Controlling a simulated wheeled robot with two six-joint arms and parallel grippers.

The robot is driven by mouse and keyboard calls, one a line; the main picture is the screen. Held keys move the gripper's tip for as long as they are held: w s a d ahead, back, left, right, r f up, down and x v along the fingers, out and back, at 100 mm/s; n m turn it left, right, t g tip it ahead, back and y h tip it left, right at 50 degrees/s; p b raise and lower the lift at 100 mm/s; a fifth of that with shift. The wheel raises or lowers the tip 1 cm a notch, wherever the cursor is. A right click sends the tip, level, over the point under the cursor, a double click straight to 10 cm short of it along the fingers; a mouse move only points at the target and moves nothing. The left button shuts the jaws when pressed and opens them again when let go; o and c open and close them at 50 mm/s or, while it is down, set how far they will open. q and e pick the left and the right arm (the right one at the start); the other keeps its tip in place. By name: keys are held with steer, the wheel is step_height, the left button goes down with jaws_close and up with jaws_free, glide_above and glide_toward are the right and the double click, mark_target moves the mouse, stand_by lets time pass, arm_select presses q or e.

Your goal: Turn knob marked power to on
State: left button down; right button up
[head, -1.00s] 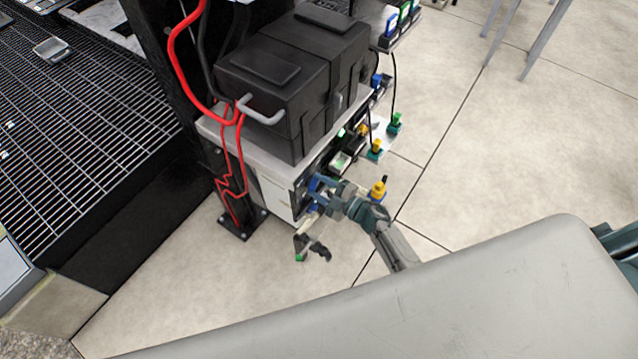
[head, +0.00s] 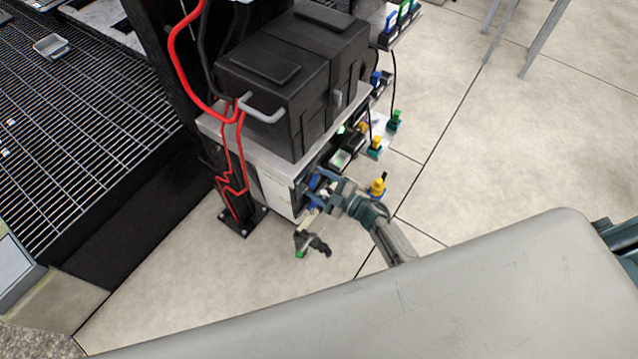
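A white and grey manifold cabinet (head: 272,192) stands under a black tote, with a dark control face on its right side. My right gripper (head: 315,187) is at the near end of that face, its two blue fingers a little apart and pointing at it. I cannot tell whether the fingers touch or hold anything. The knob marked power and its label cannot be made out; the fingers and the steep angle hide that part of the face. My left gripper is not in view.
A large black tote (head: 290,75) sits on top of the cabinet. Red hoses (head: 180,60) run down a black post.

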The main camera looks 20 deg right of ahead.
steer(key=b+v, duration=0.2)
steer(key=v, duration=0.8)
steer(key=shift+s+d, duration=0.25)
steer(key=shift+s, duration=0.05)
steer(key=shift+f, duration=0.1)
steer(key=s+d+f+m+g+h, duration=0.1)
steer(key=s+d+f+m+h, duration=0.3)
steer(key=f, duration=0.4)
steer(key=s+d+f+m+g+h, duration=0.25)
steer(key=s+f, duration=0.25)
steer(key=f, duration=0.3)
steer(key=s+d+f+m+g+h, duration=0.1)
steer(key=s+d+f+m+h, duration=0.1)
steer(key=s+f+m+h, duration=0.45)
steer(key=s+f+m+g, duration=0.1)
steer(key=s+f, duration=0.3)
steer(key=s, duration=0.4)
steer(key=s+f+m+g, duration=0.1)
steer(key=s+f+g, duration=0.3)
steer(key=s, duration=0.4)
steer(key=s+f+m+g+y, duration=0.1)
steer(key=s+f+g, duration=0.2)
steer(key=s, duration=0.6)
steer(key=shift+a+f, duration=0.2)
steer(key=shift+f, duration=0.75)
steer(key=shift+g, duration=0.25)
